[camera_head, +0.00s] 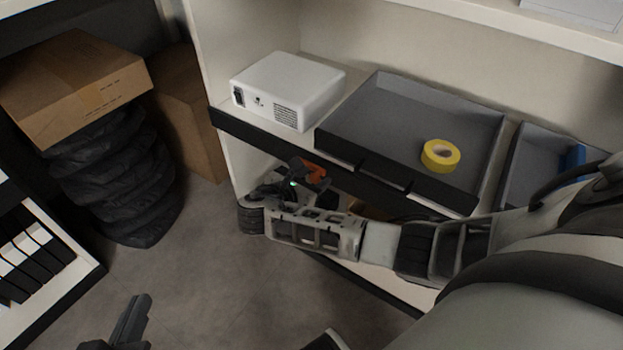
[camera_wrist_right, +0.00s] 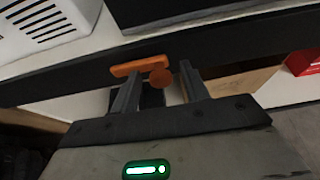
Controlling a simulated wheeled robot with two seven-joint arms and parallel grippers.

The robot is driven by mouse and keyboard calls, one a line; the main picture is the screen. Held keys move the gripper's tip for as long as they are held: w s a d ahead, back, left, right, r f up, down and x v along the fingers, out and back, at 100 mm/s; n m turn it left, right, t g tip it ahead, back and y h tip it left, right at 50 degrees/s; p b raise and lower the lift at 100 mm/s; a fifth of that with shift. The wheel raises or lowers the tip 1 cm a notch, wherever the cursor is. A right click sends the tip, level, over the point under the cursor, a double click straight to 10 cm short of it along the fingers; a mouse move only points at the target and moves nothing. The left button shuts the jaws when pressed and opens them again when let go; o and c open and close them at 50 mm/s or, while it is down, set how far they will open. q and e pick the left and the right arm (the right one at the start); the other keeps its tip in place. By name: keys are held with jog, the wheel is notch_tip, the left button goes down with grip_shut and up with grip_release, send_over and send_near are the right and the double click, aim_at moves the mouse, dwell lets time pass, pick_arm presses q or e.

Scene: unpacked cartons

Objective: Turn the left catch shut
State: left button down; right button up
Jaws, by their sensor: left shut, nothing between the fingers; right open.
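An orange catch (camera_head: 314,172) is at the black front edge of the shelf, below the space between the white projector and the grey tray. In the right wrist view the catch (camera_wrist_right: 138,67) shows a bar lying roughly along the edge and a round knob. My right gripper (camera_wrist_right: 160,74) is open, with one finger on each side of the knob; I cannot tell whether they touch it. In the head view the right gripper (camera_head: 306,177) partly covers the catch. My left gripper (camera_head: 132,316) is shut and empty, low over the floor. No second catch shows.
A white projector (camera_head: 288,88) and a dark grey tray (camera_head: 375,120) holding yellow tape (camera_head: 441,155) stand on the shelf. The floor between is clear.

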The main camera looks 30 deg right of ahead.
jog(key=c, duration=1)
